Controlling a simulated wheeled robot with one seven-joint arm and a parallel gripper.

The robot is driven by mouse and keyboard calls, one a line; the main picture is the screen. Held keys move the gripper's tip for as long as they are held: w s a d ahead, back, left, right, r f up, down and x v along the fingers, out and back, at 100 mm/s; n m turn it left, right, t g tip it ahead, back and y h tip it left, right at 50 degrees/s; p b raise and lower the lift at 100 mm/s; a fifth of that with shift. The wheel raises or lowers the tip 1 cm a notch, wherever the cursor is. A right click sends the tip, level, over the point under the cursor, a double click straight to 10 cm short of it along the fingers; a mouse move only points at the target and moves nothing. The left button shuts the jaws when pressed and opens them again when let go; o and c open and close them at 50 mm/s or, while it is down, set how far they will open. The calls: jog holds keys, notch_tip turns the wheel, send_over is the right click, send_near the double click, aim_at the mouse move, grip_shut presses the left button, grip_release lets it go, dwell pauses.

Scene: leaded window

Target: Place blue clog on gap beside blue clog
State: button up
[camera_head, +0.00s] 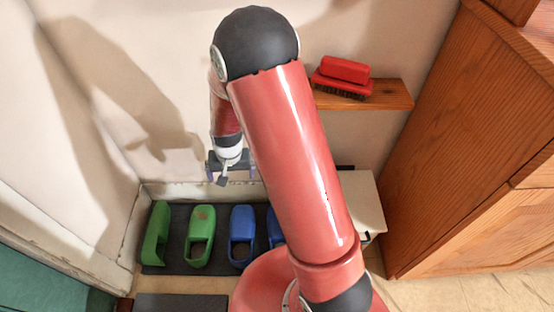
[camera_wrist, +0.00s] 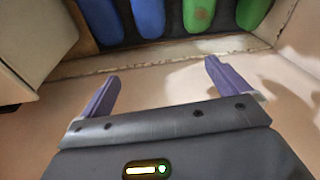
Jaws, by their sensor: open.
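Two blue clogs stand in a row on a dark mat (camera_head: 179,256): one (camera_head: 241,236) shows whole, the other (camera_head: 274,230) is partly hidden by my arm. In the wrist view their ends show as one blue clog (camera_wrist: 148,16) and another (camera_wrist: 101,20).
Two green clogs, one (camera_head: 202,237) and another (camera_head: 157,236), stand left of the blue ones. A pale box or bench (camera_head: 361,200) is at the right. A red brush (camera_head: 342,77) lies on a wooden shelf (camera_head: 388,96). A wooden cabinet (camera_head: 470,140) stands right.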

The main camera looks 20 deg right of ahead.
jog(key=s+d+r+n+t, duration=0.15)
jog(key=s+r, duration=0.25)
jog(key=r, duration=0.6)
jog(key=s+d+r+t, duration=0.15)
jog(key=s+r, duration=0.25)
jog(key=r, duration=0.7)
jog(key=s+d+r+n, duration=0.1)
jog(key=s+r, duration=0.3)
jog(key=s, duration=0.3)
jog(key=s+d+r+t, duration=0.1)
jog(key=s+d+r, duration=0.1)
jog(key=s+r, duration=0.2)
jog(key=s, duration=0.2)
jog(key=shift+s+d+r+n, duration=0.25)
jog(key=shift+s+n, duration=0.1)
jog(key=shift+r, duration=0.15)
